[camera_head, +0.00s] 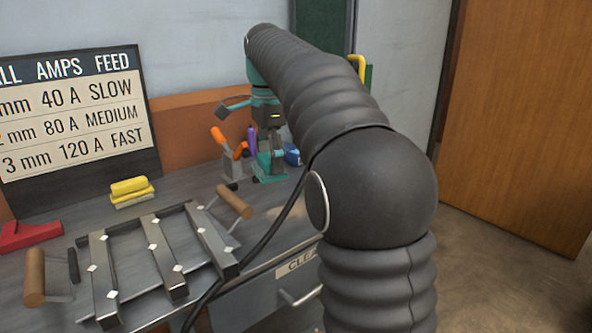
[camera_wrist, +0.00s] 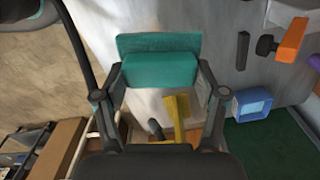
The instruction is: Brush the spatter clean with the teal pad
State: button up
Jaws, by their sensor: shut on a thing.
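My gripper (camera_wrist: 160,76) is shut on the teal pad (camera_wrist: 158,52), which spans the space between its two fingers in the wrist view. In the head view my gripper (camera_head: 268,143) is beyond the arm's bend, toward the back of the bench, with the teal pad (camera_head: 271,166) below it. I cannot tell whether the pad touches the bench top. The metal trike frame (camera_head: 162,258) lies at the front left, with pale diamond marks on its bars. I cannot make out the spatter for certain. My arm hides the right part of the bench.
A yellow block (camera_head: 130,187) and a red piece (camera_head: 30,235) sit on the bench (camera_head: 190,187). Orange-handled (camera_head: 218,136) and purple (camera_head: 252,140) tools stand beside my gripper, with a blue item (camera_head: 292,155) to its right. Wooden handles (camera_head: 35,278) flank the frame. A sign board (camera_head: 80,112) stands behind.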

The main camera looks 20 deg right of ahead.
aim_at(266, 179)
jog(key=s+n, duration=0.1)
jog(key=s+a+f, duration=0.1)
jog(key=s, duration=0.1)
jog(key=s+a+n, duration=0.1)
jog(key=shift+s+a+f+n, duration=0.15)
jog(key=shift+a+f+n, duration=0.1)
jog(key=shift+n, duration=0.05)
jog(key=shift+f, duration=0.85)
notch_tip(266, 179, down, 4)
jog(key=b, duration=0.3)
jog(key=shift+f+b, duration=0.2)
jog(key=shift+b, duration=0.15)
jog(key=shift+f+b, duration=0.55)
jog(key=shift+f, duration=0.45)
jog(key=shift+d, duration=0.15)
